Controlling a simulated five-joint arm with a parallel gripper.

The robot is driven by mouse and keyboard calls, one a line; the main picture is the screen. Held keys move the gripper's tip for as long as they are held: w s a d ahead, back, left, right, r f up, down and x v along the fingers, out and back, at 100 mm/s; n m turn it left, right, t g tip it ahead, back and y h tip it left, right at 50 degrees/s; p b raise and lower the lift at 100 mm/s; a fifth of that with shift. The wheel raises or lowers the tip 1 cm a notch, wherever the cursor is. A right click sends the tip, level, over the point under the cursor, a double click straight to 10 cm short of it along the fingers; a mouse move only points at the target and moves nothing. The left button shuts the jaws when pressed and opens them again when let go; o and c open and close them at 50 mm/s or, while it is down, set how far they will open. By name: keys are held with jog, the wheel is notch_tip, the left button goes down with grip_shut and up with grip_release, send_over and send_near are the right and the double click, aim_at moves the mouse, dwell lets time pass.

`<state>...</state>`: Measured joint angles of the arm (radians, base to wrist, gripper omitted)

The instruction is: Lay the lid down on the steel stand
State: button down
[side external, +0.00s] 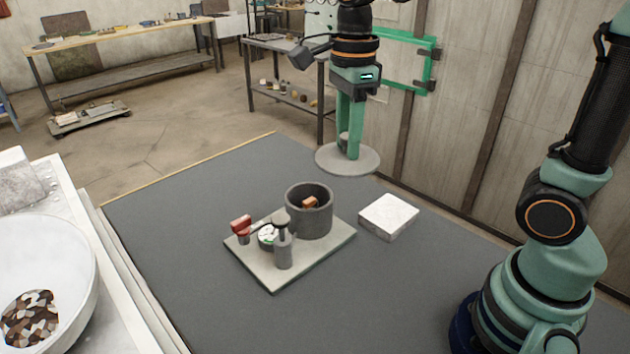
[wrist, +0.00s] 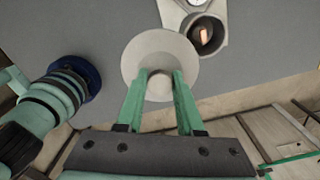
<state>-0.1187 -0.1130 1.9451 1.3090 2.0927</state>
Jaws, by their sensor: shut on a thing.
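My gripper (side external: 349,138) points down and is shut on the knob of the lid (side external: 335,163), a round grey disc held level in the air. In the wrist view the gripper fingers (wrist: 160,76) grip either side of the knob, with the lid (wrist: 150,52) spread out beyond them. A pale square block, which looks like the steel stand (side external: 388,215), lies on the dark mat below the lid and a little to its right in the side view. I cannot make out the stand in the wrist view, where the lid covers part of the mat.
A grey open pot (side external: 310,218) with an orange-brown thing inside stands on a light base plate (side external: 275,280), beside a gauge and valve parts. The pot also shows in the wrist view (wrist: 218,35). A white bowl (side external: 85,270) stands at the left. The front mat is clear.

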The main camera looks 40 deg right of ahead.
aim_at(367, 166)
jog(key=s+f, duration=0.1)
jog(key=s, duration=0.1)
jog(key=s+f, duration=0.2)
jog(key=shift+s+a, duration=0.1)
jog(key=shift+s, duration=0.05)
jog(key=shift+s+f, duration=0.1)
jog(key=shift+f, duration=10)
jog(key=shift+f, duration=0.1)
jog(key=c, duration=0.5)
grip_release()
jog(key=shift+c, duration=0.2)
